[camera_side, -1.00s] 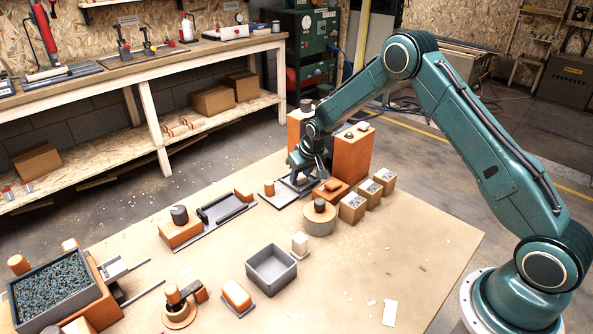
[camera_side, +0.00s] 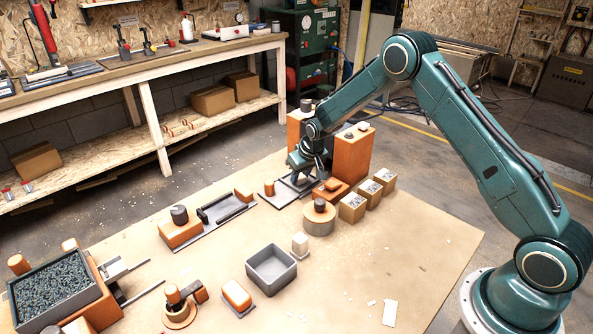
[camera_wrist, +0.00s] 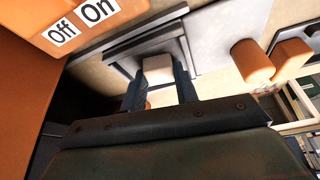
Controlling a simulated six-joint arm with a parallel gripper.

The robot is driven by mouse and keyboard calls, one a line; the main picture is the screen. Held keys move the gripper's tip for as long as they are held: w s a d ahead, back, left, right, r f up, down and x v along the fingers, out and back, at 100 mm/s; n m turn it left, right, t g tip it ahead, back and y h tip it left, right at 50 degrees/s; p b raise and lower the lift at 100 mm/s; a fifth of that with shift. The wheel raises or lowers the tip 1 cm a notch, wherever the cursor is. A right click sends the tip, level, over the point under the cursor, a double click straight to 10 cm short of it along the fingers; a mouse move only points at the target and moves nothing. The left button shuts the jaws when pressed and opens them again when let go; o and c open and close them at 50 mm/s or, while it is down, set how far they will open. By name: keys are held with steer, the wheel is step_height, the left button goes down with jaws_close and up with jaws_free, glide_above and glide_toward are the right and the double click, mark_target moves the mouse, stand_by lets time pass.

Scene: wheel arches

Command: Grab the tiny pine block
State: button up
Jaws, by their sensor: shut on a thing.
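My gripper (camera_side: 299,167) is at the back of the board, over a grey plate with rails (camera_side: 284,192) and in front of the tall orange blocks. In the wrist view, the two dark fingers of my gripper (camera_wrist: 159,82) are on either side of the tiny pine block (camera_wrist: 158,67), a small pale piece. The fingers are shut on it, and its pale top face shows between them. The grey plate (camera_wrist: 115,47) lies around it. I cannot tell whether the block is off the plate. In the side view the block is hidden by my gripper.
A tall orange block (camera_side: 353,153) stands close right of my gripper. An orange box with Off and On labels (camera_wrist: 92,20) is very near in the wrist view. An orange cylinder (camera_wrist: 252,62) stands to the right. The board's front right (camera_side: 400,250) is mostly clear.

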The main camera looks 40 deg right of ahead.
mark_target(301, 177)
steer(key=shift+r, duration=0.15)
step_height(301, 177, up, 20)
stand_by(0.7)
